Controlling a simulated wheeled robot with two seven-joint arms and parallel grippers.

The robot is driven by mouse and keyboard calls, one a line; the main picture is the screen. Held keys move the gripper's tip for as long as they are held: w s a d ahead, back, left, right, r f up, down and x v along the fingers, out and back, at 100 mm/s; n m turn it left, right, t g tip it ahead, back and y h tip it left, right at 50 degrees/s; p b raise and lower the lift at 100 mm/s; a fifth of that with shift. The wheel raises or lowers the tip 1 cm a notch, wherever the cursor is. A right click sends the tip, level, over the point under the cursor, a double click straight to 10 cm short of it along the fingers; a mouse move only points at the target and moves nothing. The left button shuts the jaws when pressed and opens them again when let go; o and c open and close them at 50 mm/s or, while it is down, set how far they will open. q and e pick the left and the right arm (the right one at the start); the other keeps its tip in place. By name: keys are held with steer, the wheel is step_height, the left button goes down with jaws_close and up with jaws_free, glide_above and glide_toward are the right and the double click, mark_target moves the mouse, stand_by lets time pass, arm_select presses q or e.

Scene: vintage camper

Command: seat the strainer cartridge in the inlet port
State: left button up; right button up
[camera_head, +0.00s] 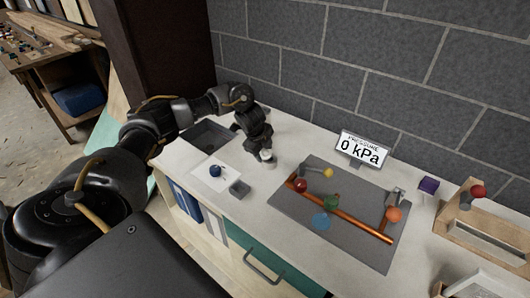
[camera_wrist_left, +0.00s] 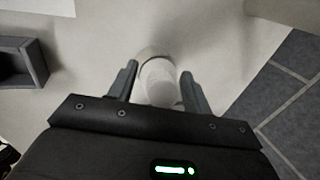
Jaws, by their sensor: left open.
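My left gripper (camera_head: 264,148) hangs pointing down over the white counter, behind the small grey box. In the left wrist view its two fingers (camera_wrist_left: 160,88) are apart, one on each side of a whitish cylinder (camera_wrist_left: 158,78), probably the strainer cartridge. The cylinder's pale end also shows just under the gripper in the head view (camera_head: 266,156). I cannot tell whether the fingers touch it. The inlet port is not clearly identifiable; a grey panel (camera_head: 320,173) carries a copper pipe (camera_head: 348,223) with coloured knobs. My right gripper is not in view.
A small grey open box (camera_head: 240,189) and a dark blue knob on a white plate (camera_head: 206,178) stand left of the panel. A wooden stand (camera_head: 480,235) and purple block (camera_head: 428,185) are at right.

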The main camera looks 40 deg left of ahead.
arm_select(q)
steer(key=shift+c, duration=0.2)
jaws_close()
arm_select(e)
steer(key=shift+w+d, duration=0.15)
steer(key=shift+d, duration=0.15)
arm_select(q)
steer(key=shift+r, duration=0.1)
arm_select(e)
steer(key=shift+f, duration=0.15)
